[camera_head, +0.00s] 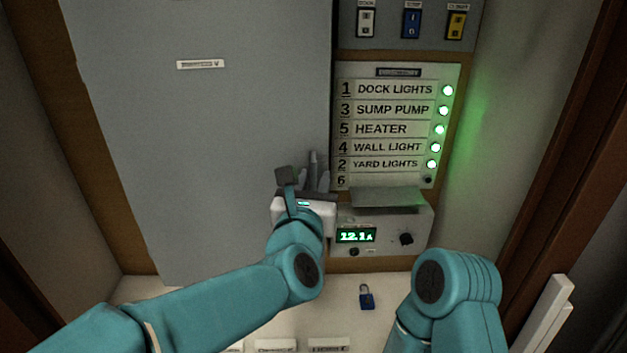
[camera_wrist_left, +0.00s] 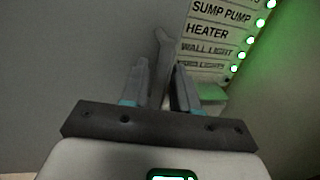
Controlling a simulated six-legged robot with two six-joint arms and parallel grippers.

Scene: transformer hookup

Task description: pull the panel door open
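The panel door (camera_head: 200,120) is a large flat grey sheet on the left of the head view, with a small white label near its top. Its right edge runs beside the row of circuit labels, and it looks shut or nearly so. A slim grey door handle (camera_wrist_left: 164,60) stands near its lower right edge. My left gripper (camera_head: 315,180) is at the handle, its two fingers close together on either side of it; in the left wrist view (camera_wrist_left: 161,80) the handle sits between them. The fingers partly hide the handle's lower part. My right gripper is out of view.
Right of the door is a label board (camera_head: 385,125) with several lit green lamps. Below it is a grey meter box (camera_head: 385,235) reading 12.1 A, close to my left gripper. A blue padlock (camera_head: 366,298) lies on the pale shelf (camera_head: 150,290). Switches are above.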

